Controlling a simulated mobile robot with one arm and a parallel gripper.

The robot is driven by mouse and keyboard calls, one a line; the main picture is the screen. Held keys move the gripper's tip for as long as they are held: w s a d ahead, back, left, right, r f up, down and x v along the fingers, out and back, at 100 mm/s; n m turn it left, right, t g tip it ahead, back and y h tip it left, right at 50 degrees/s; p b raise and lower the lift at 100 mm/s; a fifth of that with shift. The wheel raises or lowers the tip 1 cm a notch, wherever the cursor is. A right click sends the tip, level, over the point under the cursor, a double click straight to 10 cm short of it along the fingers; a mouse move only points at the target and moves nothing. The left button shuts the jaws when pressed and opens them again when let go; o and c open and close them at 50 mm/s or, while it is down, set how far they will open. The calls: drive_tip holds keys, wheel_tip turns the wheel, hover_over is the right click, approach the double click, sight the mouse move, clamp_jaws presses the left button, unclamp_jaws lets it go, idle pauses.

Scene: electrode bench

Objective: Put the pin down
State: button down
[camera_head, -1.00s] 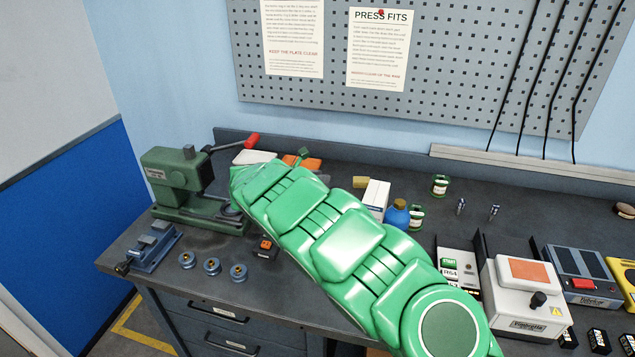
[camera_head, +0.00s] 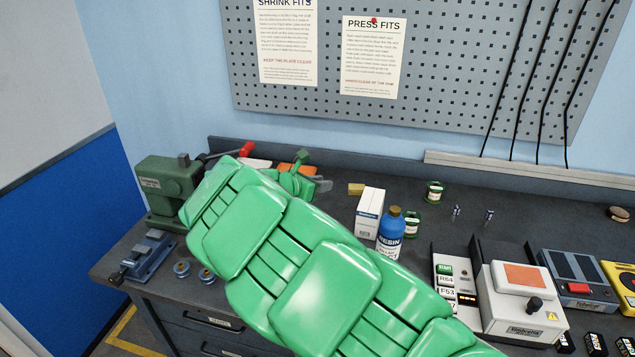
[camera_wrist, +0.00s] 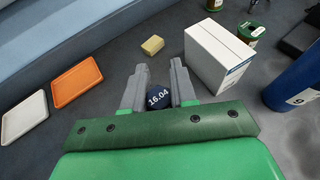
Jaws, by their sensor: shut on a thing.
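My gripper (camera_wrist: 159,76) shows in the wrist view with its two grey fingers on either side of a dark blue pin (camera_wrist: 158,98) marked 16.04. The fingers are shut on it, and only its marked end shows. In the head view my gripper (camera_head: 322,185) is small and partly hidden behind my green arm, over the back of the bench. I cannot make out the pin there. How far the pin is above the bench top is not clear.
A white box (camera_head: 370,212) and a blue bottle (camera_head: 390,230) stand right of my gripper. A yellow block (camera_wrist: 152,45), an orange tray (camera_wrist: 77,82) and a white tray (camera_wrist: 24,116) lie nearby. A green press (camera_head: 165,185) stands left. Bare bench top (camera_wrist: 115,50) lies between trays and block.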

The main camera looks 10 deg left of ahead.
drive_tip(key=shift+s+d+r, duration=0.3)
drive_tip(key=shift+s, duration=0.3)
drive_tip(key=shift+s+d+r, duration=0.3)
drive_tip(key=shift+s, duration=0.3)
